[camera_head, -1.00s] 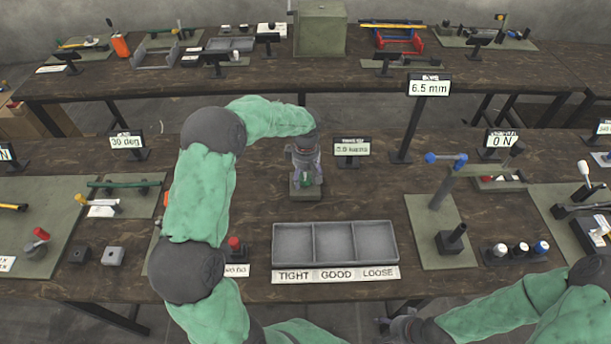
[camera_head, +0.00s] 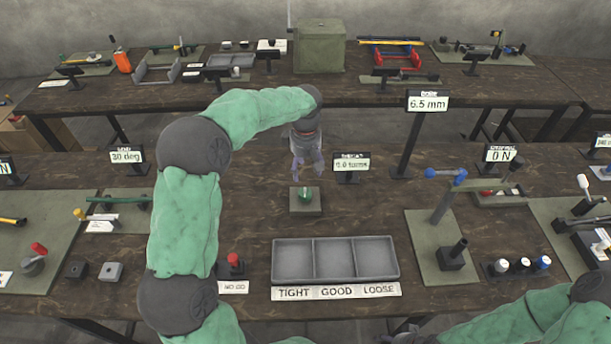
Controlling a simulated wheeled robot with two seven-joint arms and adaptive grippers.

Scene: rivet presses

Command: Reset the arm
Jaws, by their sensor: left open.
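My left arm (camera_head: 188,220) comes in from the lower left and arches over the near bench. My left gripper (camera_head: 308,166) points down, open and empty, with its fingers above and apart from a small green knob (camera_head: 305,193) on a square base (camera_head: 306,209). My right arm (camera_head: 510,322) lies low along the bottom right edge. A dark part at its end (camera_head: 408,338) is cut off by the frame, so its fingers do not show.
A grey three-compartment tray (camera_head: 335,240) labelled TIGHT, GOOD and LOOSE stands empty in front. A tall 6.5 mm display (camera_head: 427,101) and a press stand (camera_head: 441,205) are on the right. A red button (camera_head: 233,260) sits beside my left arm.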

